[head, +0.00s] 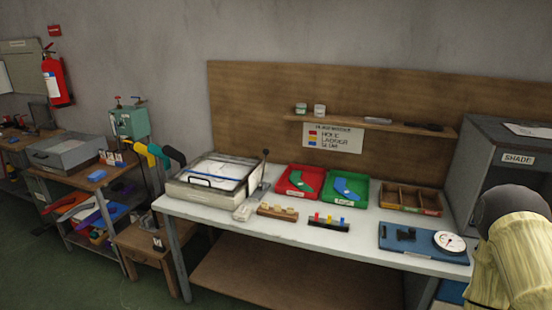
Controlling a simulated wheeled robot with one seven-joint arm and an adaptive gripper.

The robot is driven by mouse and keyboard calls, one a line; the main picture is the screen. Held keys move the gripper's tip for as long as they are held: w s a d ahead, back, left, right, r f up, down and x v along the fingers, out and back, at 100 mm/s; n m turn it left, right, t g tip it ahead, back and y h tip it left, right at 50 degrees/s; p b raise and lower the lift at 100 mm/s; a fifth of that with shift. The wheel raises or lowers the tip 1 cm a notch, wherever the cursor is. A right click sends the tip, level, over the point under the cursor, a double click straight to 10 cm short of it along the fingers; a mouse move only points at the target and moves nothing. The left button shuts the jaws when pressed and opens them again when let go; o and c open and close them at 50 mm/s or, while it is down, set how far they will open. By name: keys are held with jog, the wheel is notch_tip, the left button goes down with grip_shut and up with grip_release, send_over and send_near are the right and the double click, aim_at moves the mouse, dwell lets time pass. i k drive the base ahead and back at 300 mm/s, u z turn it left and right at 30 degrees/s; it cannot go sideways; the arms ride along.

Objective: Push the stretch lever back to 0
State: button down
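An upright lever with a dark knob (265,153) stands at the right side of a pale framed box (208,178) on the white-topped workbench. A narrow grey plate (249,203) slopes down towards the bench's front beside it. This looks like the stretch lever, but any scale marks or a 0 are too small to read. The lever stands nearly upright, tilted slightly right. A blue board (400,247) with a round white dial (449,241) lies at the bench's right; the dial's reading is unclear. My gripper is not in view.
Red (301,182) and green (346,188) trays, a wooden divided box (410,199) and small racks stand right of the lever. A grey SHADE cabinet (505,158) is at far right. A shelved cart (70,168) stands left. Bare bench top lies along the front edge.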

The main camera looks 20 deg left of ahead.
aim_at(266, 152)
jog(key=u, duration=0.6)
jog(key=i, duration=0.75)
jog(key=u, duration=0.5)
